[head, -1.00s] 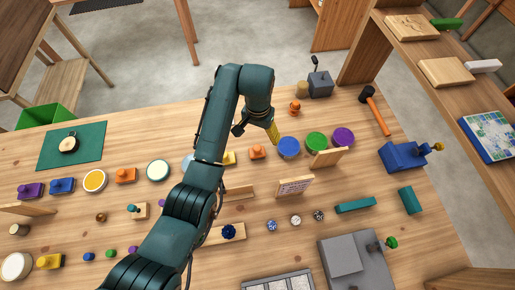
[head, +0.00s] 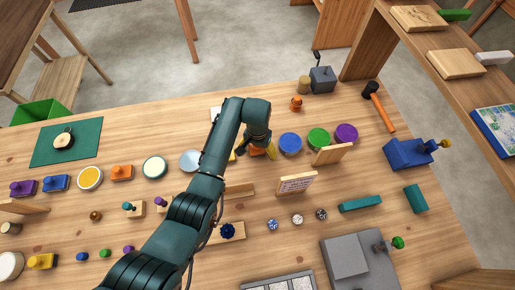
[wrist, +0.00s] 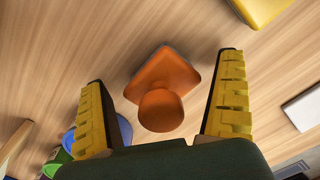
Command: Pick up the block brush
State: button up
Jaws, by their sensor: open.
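An orange block with a round knob (wrist: 165,85) lies on the wooden table, centred between my fingers in the wrist view; I take it for the block brush, though no bristles show. In the head view, the same orange block (head: 256,152) is mostly hidden by my gripper. My gripper (head: 264,153) is open above it, with one yellow finger on each side in the wrist view. The fingers show gaps to the block and hold nothing.
Blue (head: 290,143), green (head: 318,139) and purple (head: 346,134) round tubs stand just right of my gripper. A yellow block (wrist: 262,8) lies close by. A wooden stand (head: 332,153) and a card holder (head: 297,183) are in front of the tubs.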

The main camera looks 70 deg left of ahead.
jog(key=c, duration=1.3)
jog(key=shift+o, duration=0.2)
notch_tip(320, 180, up, 10)
jog(key=shift+r+p, duration=0.1)
jog(key=shift+p, duration=1.05)
